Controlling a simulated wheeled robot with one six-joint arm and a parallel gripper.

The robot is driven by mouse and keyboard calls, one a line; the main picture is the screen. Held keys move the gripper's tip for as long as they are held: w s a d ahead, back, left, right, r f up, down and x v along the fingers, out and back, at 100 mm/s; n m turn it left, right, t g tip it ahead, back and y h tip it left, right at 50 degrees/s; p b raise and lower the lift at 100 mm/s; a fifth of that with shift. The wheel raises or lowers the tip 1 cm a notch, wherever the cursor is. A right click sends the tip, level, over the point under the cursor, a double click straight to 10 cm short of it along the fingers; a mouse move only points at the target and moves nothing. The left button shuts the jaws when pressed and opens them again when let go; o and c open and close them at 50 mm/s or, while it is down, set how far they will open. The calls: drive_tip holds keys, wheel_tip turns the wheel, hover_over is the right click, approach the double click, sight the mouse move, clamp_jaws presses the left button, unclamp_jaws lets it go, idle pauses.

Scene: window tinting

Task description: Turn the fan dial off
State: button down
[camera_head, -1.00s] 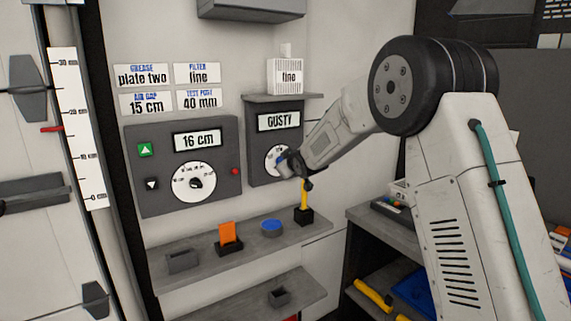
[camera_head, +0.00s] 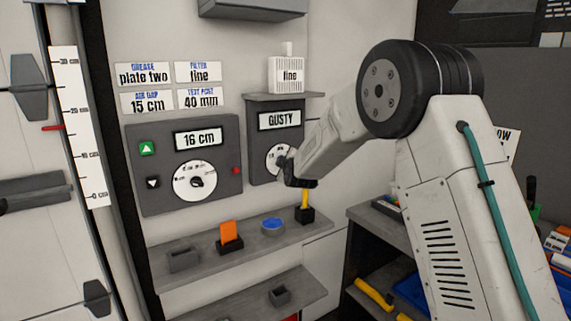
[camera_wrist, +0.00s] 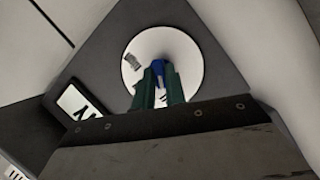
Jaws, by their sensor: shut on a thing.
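The fan dial has a round white face (camera_head: 273,157) on a grey panel (camera_head: 262,167), under a display reading "GUSTY" (camera_head: 280,119). In the wrist view the white face (camera_wrist: 190,55) fills the upper middle, and a blue knob (camera_wrist: 158,68) shows at its centre. My gripper (camera_wrist: 158,80) reaches the dial from below in that view, with its two green-tipped fingers shut on the blue knob. In the head view my gripper (camera_head: 285,160) covers the right part of the dial. The knob's pointing direction and most of the face's markings cannot be read.
A larger panel (camera_head: 137,195) with a "16 cm" display and its own dial (camera_head: 195,182) stands to the left. Below, a shelf (camera_head: 200,255) holds an orange piece (camera_head: 229,231), a blue disc (camera_head: 272,226) and a yellow-handled tool (camera_head: 305,198).

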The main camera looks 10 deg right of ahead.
drive_tip(key=shift+a, duration=0.1)
drive_tip(key=c, duration=1.4)
unclamp_jaws()
drive_tip(key=shift+c, duration=0.2)
drive_tip(key=s+r, duration=0.1)
drive_tip(key=s, duration=0.6)
drive_tip(key=shift+s+a+r, duration=0.15)
drive_tip(key=shift+s+r, duration=0.05)
drive_tip(key=shift+s, duration=0.15)
